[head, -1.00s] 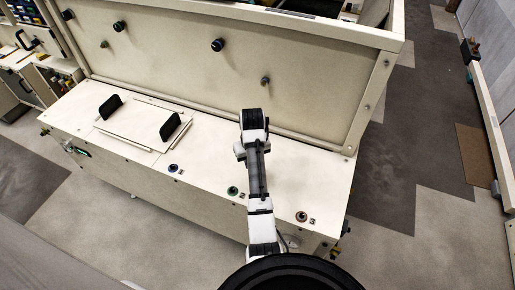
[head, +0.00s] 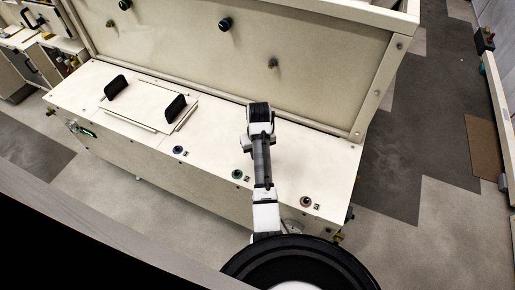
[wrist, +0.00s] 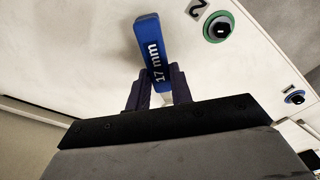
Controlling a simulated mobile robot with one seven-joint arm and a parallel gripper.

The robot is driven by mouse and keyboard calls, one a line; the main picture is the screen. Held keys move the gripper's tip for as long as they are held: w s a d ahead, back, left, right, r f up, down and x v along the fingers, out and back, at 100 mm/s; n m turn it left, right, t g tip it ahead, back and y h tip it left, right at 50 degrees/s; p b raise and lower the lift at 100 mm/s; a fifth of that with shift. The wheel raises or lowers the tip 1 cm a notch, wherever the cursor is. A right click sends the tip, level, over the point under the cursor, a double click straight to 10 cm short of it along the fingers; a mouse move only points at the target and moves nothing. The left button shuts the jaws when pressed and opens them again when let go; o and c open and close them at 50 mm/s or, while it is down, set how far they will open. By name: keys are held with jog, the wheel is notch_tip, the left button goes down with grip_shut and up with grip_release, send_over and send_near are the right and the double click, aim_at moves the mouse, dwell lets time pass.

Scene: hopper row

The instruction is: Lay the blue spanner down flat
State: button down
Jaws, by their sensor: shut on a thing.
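The blue spanner (wrist: 150,45) shows in the wrist view, its blue handle marked "17 mm" in white. My gripper (wrist: 158,88) is shut on it, with the dark fingers on either side of its lower part. The handle sticks out beyond the fingertips, over a cream surface. I cannot tell whether it touches that surface. The spanner's other end is hidden by the gripper body. In the head view my arm reaches over the right part of the cream bench top (head: 310,165); the fingers and spanner are hidden there.
The cream bench has a raised back panel with dark knobs (head: 225,24). A square lid (head: 148,103) with two black handles lies left of my arm. Round coloured buttons line the front edge, including a green-ringed one (head: 237,174). A grey ledge (head: 120,240) crosses the lower left.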

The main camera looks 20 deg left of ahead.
jog(key=shift+f, duration=0.45)
jog(key=shift+f, duration=0.2)
jog(key=shift+f, duration=0.45)
jog(key=c, duration=1.2)
grip_release()
jog(key=shift+o, duration=0.2)
jog(key=shift+r, duration=0.1)
